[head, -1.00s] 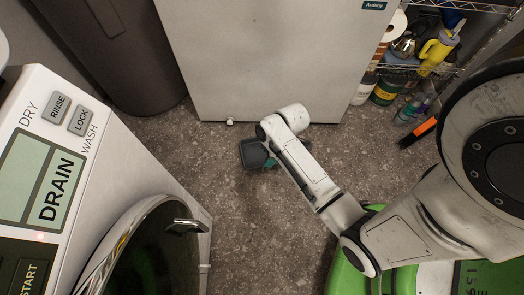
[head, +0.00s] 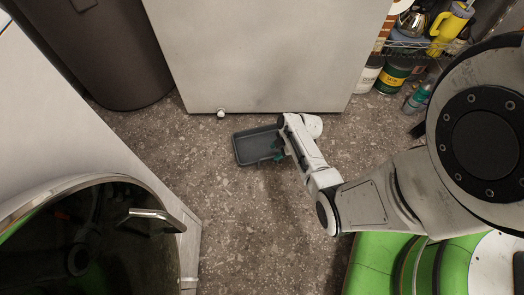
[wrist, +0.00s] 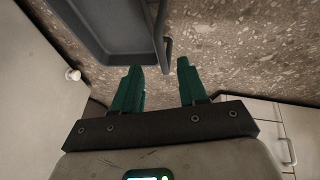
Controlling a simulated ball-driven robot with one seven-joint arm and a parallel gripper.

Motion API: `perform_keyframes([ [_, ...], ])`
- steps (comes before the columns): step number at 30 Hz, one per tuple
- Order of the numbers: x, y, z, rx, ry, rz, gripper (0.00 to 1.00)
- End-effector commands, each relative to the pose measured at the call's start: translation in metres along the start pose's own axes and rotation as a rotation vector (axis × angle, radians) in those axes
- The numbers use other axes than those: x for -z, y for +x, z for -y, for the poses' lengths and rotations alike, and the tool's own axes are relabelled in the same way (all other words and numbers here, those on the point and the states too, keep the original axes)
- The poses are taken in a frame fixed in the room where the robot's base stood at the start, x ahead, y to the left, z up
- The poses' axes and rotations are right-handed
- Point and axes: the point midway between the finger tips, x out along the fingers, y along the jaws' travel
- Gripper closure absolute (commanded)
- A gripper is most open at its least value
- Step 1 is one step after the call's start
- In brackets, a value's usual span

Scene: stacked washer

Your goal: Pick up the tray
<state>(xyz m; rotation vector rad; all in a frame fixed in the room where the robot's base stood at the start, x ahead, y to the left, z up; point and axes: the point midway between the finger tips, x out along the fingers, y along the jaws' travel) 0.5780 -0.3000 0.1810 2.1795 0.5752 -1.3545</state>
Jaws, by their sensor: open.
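The dark grey rectangular tray (head: 255,147) lies on the speckled floor in front of a pale cabinet. In the wrist view the tray (wrist: 98,28) fills the upper left, with a bar handle (wrist: 164,45) along its right side. My gripper (head: 280,150) is at the tray's right end in the head view, partly hidden by my wrist. In the wrist view my gripper (wrist: 160,75) has its green fingers apart, with nothing between them. The handle's near end shows just ahead of the gap between the fingertips. I see no clear contact.
A front-loading washer with its round door (head: 95,235) is at lower left. A dark bin (head: 110,60) stands at upper left, beside the pale cabinet (head: 265,55). A wire shelf with bottles and cans (head: 392,75) is at upper right. Floor left of the tray is clear.

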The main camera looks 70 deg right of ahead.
Motion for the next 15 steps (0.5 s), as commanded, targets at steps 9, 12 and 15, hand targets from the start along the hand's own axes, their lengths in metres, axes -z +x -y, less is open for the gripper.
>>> perform_keyframes([
  [9, -0.001, 0.022, 0.001, 0.000, 0.000, 0.000, 0.58],
  [12, -0.002, 0.035, 0.003, 0.000, 0.001, 0.000, 0.58],
  [15, -0.002, 0.049, 0.004, 0.000, 0.000, 0.000, 0.58],
])
